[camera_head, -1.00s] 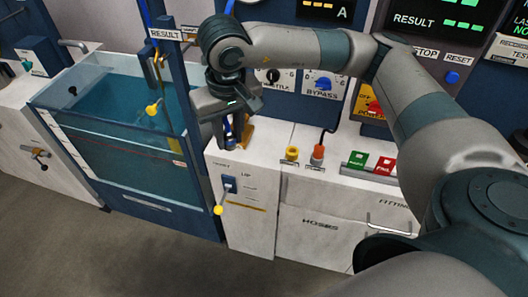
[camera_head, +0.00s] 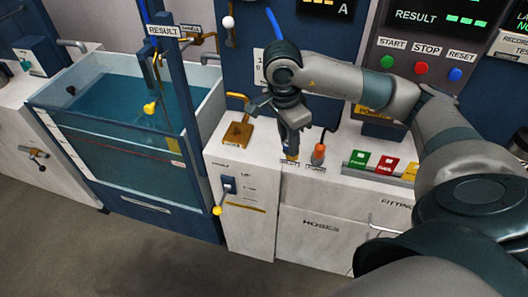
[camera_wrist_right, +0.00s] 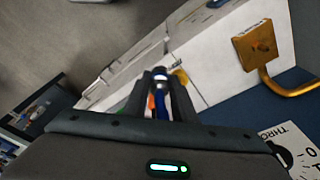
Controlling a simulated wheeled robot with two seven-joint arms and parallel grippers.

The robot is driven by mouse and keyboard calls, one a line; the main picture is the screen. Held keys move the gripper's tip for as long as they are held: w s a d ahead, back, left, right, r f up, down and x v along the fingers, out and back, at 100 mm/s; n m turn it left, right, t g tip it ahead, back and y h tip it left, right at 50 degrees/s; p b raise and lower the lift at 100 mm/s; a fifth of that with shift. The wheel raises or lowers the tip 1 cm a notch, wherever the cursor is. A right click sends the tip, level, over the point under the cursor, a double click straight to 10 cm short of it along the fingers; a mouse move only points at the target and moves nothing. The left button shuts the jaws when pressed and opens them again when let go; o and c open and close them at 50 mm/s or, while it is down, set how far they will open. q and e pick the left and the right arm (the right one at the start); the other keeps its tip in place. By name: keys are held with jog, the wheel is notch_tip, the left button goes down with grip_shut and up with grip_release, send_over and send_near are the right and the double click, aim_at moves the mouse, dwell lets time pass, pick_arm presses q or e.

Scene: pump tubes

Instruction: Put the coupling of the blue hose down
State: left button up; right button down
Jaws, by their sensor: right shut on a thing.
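My right gripper (camera_head: 292,150) points down over the bench. It is shut on the coupling of the blue hose (camera_wrist_right: 160,83), which shows as a dark blue piece with a pale band between the fingers in the right wrist view. In the head view the blue hose (camera_head: 277,58) rises behind my wrist. The coupling is mostly hidden there by the fingers. I cannot tell whether the held coupling touches the holder. My left gripper is not in view.
A brass fitting on a square plate (camera_head: 238,133) stands to the left of my gripper. The water tank (camera_head: 115,130) is at the left. A yellow-tipped lever (camera_head: 218,209) is on the bench front.

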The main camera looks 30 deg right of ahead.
dwell(0.3)
jog(key=w+f+p, duration=0.1)
jog(key=w+f, duration=0.1)
jog(key=w, duration=0.1)
jog(key=w+f+p, duration=0.1)
jog(key=w+f, duration=0.1)
jog(key=w, duration=0.2)
jog(key=w+f+p, duration=0.2)
jog(key=w, duration=0.1)
jog(key=shift+w, duration=0.3)
jog(key=shift+w+f, duration=0.45)
jog(key=shift+w, duration=0.05)
jog(key=shift+f+p, duration=0.5)
notch_tip(320, 180, down, 3)
jog(key=shift+r+p, duration=0.1)
jog(key=shift+p, duration=0.55)
